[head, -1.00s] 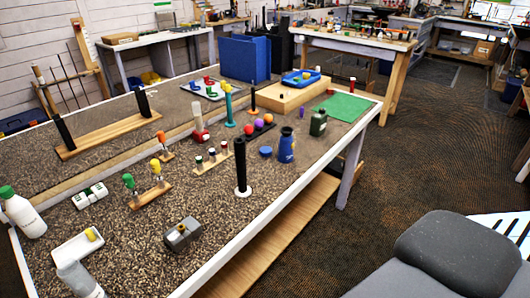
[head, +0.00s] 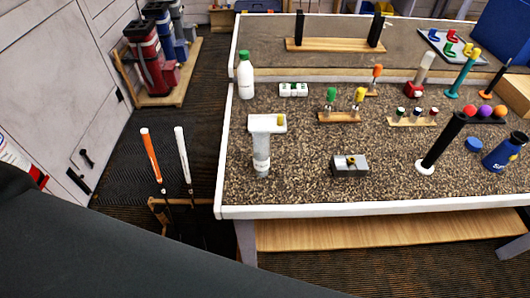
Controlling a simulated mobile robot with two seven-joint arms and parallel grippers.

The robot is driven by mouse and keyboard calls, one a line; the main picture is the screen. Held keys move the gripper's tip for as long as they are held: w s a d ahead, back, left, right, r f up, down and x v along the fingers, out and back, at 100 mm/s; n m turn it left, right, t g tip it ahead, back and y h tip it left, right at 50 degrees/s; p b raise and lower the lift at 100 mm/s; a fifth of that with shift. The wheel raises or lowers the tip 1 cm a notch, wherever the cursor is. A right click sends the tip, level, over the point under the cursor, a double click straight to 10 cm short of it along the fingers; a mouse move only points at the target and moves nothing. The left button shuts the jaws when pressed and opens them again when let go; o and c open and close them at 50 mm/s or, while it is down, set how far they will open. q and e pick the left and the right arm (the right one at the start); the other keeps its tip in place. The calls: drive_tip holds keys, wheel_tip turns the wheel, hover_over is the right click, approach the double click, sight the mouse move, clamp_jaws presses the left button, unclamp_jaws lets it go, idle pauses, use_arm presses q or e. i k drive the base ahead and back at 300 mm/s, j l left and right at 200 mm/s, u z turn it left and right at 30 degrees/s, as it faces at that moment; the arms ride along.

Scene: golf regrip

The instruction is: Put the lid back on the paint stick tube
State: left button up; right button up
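Neither of my grippers is in the head view. Three short sticks with dark and red tops (head: 415,117) stand in a small wooden rack on the speckled bench. I cannot tell whether one of them is the paint stick tube. I cannot make out a separate paint stick lid. The far right part of the bench is cut off by the picture edge.
A green-capped white bottle (head: 246,77), a grey metal block (head: 350,165), a leaning black post (head: 441,143), a blue bottle (head: 503,153) and a blue disc (head: 473,144) are on the bench (head: 300,192). Orange and white clubs (head: 151,157) stand left of it.

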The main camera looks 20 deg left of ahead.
sight(261, 136)
drive_tip(key=i+l+u, duration=0.15)
drive_tip(key=l+u, duration=0.2)
drive_tip(key=l, duration=0.45)
drive_tip(key=l+u, duration=0.3)
drive_tip(key=l, duration=0.5)
drive_tip(key=l+u, duration=0.35)
drive_tip(key=l, duration=0.5)
drive_tip(key=k+l, duration=0.1)
drive_tip(key=i, duration=0.15)
